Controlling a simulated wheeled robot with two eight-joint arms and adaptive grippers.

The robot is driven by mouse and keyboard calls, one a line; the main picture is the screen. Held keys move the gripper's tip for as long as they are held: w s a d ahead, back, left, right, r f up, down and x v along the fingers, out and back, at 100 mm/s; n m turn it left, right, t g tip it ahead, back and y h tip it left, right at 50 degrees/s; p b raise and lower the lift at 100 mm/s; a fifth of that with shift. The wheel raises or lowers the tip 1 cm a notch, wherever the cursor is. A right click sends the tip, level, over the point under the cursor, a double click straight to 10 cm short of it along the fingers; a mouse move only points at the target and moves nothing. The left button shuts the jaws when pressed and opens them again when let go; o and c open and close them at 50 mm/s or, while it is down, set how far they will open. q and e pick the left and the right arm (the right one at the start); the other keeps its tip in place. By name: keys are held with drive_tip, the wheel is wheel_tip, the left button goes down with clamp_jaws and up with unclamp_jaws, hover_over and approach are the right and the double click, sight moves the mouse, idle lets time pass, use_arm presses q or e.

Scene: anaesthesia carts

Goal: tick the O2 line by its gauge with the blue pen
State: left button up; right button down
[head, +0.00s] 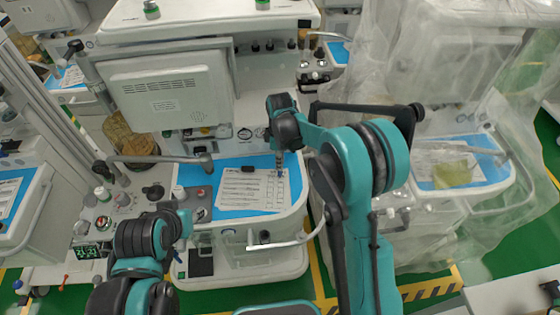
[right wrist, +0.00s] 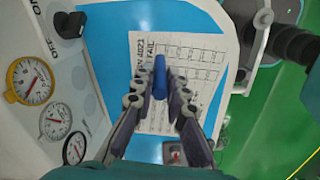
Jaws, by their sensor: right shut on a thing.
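My right gripper (head: 279,160) points down over the right part of a printed checklist sheet (head: 235,190) on the cart's blue worktop. In the right wrist view, my right gripper (right wrist: 163,100) is shut on the blue pen (right wrist: 160,77), held between its fingertips over the sheet (right wrist: 205,50) with its rows of boxes. I cannot tell whether the pen tip touches the paper. A yellow-rimmed gauge (right wrist: 30,80), a white gauge (right wrist: 55,122) and a darker gauge (right wrist: 74,148) are on the panel at left. Which gauge is O2 is not readable.
The blue worktop (head: 210,203) has a curved white rim and a rail (head: 280,243) in front. A monitor (head: 165,88) stands behind. A small black object (head: 248,169) lies by the sheet's top. A plastic-draped cart (head: 455,160) stands to the right.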

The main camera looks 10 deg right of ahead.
drive_tip(key=shift+f+b, duration=0.5)
drive_tip(key=shift+f, duration=0.1)
idle(0.9)
drive_tip(key=shift+s+d+b, duration=0.1)
drive_tip(key=shift+d+b, duration=0.2)
drive_tip(key=shift+d, duration=0.15)
idle(0.9)
idle(0.3)
wheel_tip(320, 180, up, 7)
drive_tip(key=p, duration=0.4)
idle(0.4)
drive_tip(key=shift+f, duration=0.15)
idle(0.3)
drive_tip(key=shift+a+f+b, duration=0.25)
drive_tip(key=shift+f+b, duration=0.75)
drive_tip(key=shift+f, duration=0.4)
drive_tip(key=shift+a+f+b, duration=0.2)
drive_tip(key=shift+f+b, duration=0.8)
drive_tip(key=shift+f, duration=0.35)
drive_tip(key=shift+f+b, duration=0.45)
drive_tip(key=shift+f, duration=0.15)
